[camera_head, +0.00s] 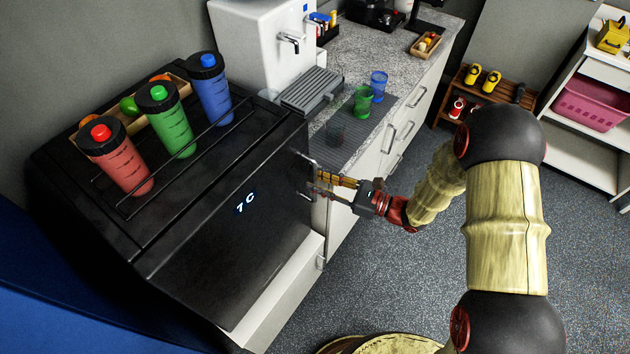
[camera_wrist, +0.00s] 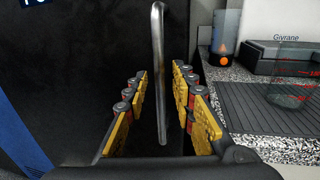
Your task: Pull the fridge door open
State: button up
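The black fridge (camera_head: 235,235) stands on a white base at the left in the head view, its door shut, with a "7 C" display on the front. Its silver handle (camera_wrist: 158,70) is a vertical bar near the door's right edge, and part of it shows in the head view (camera_head: 305,157). My gripper (camera_head: 322,183) is at the handle. In the wrist view my gripper (camera_wrist: 165,110) has its yellow-padded fingers apart, one on each side of the bar. Gaps show between the bar and both fingers.
Red (camera_head: 118,162), green (camera_head: 167,122) and blue bottles (camera_head: 211,88) stand on top of the fridge beside a wooden fruit tray. A counter (camera_head: 345,50) with cups and a water dispenser (camera_head: 262,40) adjoins on the right. The grey floor (camera_head: 390,275) in front is clear.

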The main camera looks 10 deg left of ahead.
jog(key=shift+w+a, duration=0.15)
jog(key=shift+a, duration=0.5)
jog(key=c, duration=0.3)
grip_shut()
